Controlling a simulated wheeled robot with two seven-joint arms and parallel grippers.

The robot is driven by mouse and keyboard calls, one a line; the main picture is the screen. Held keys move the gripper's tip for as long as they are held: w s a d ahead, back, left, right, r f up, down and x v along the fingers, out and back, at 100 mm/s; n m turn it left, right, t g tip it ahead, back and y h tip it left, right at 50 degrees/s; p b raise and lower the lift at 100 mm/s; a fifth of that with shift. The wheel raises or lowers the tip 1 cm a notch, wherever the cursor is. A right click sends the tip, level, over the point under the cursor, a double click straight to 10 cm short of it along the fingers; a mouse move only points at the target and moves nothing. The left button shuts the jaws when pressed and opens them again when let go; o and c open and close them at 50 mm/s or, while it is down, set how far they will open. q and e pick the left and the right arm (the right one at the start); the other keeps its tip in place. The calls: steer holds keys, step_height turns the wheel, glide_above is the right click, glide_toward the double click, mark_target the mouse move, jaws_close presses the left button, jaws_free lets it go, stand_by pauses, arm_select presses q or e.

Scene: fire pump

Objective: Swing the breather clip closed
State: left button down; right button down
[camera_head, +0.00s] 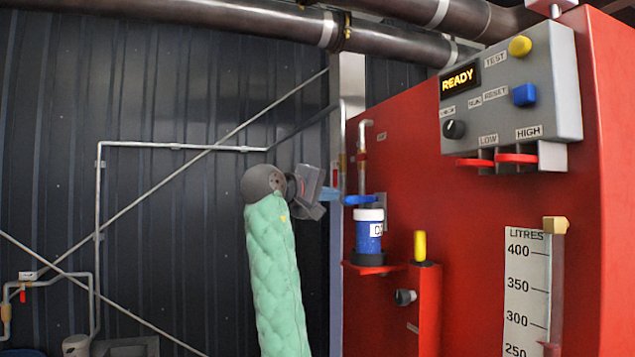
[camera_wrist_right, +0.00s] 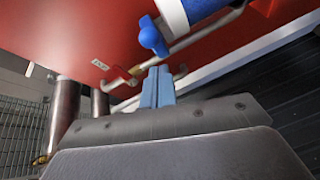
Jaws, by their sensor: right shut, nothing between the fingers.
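The breather (camera_head: 369,235) is a blue canister with a white band and a partly hidden label, upright on a red bracket on the red tank. A blue lobed piece that looks like the clip (camera_head: 358,200) sits at its top; whether it is closed I cannot tell. It also shows in the right wrist view (camera_wrist_right: 152,37), beside the white and blue canister end (camera_wrist_right: 180,14). My right gripper (camera_head: 334,194) is just left of the blue piece at about its height. Its blue fingers (camera_wrist_right: 157,88) are shut and empty, apparently apart from it. My left gripper is out of view.
A thin pipe (camera_head: 362,165) with a red part rises above the breather. A yellow-topped red post (camera_head: 420,247) stands to its right. The control panel (camera_head: 510,90) is up right, above a litre scale (camera_head: 527,290). Open space lies left of my right arm.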

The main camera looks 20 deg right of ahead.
mark_target(348, 198)
steer(key=shift+s+d+f+p, duration=0.25)
steer(key=shift+s+d+p, duration=0.15)
steer(key=shift+s, duration=0.25)
steer(key=s+d+n+t+b, duration=0.1)
steer(key=s+n+t+y+b, duration=0.1)
steer(key=s+b, duration=0.1)
steer(key=shift+d+f+t, duration=0.15)
steer(key=shift+d+t, duration=0.15)
steer(key=shift+d, duration=0.05)
steer(key=shift+s+d+r+n+t+y, duration=0.2)
steer(key=shift+s+d+n+t+y, duration=0.1)
steer(key=shift+t+y, duration=0.1)
